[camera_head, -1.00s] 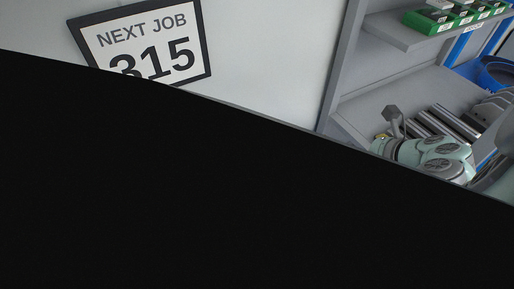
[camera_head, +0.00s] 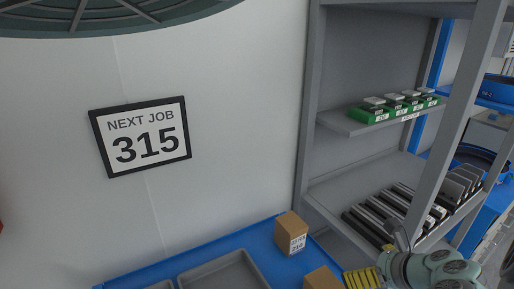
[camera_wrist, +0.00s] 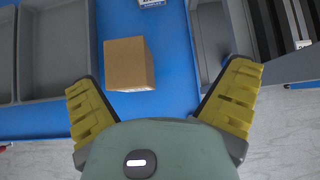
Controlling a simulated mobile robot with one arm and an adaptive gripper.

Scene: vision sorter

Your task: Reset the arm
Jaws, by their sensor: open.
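My gripper (camera_wrist: 161,100) shows in the wrist view with its two yellow-padded fingers spread wide apart. It is open and nothing is between the pads. A plain brown cardboard box (camera_wrist: 128,62) lies ahead of the fingers on the blue surface in that view. In the head view, part of my arm and the yellow finger pads (camera_head: 362,278) show at the lower right, beside a brown box (camera_head: 322,279) at the bottom edge.
A second, labelled box (camera_head: 291,233) stands on the blue table (camera_head: 210,256) near a grey tray (camera_head: 222,272). A "NEXT JOB 315" sign (camera_head: 141,168) hangs on the wall.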

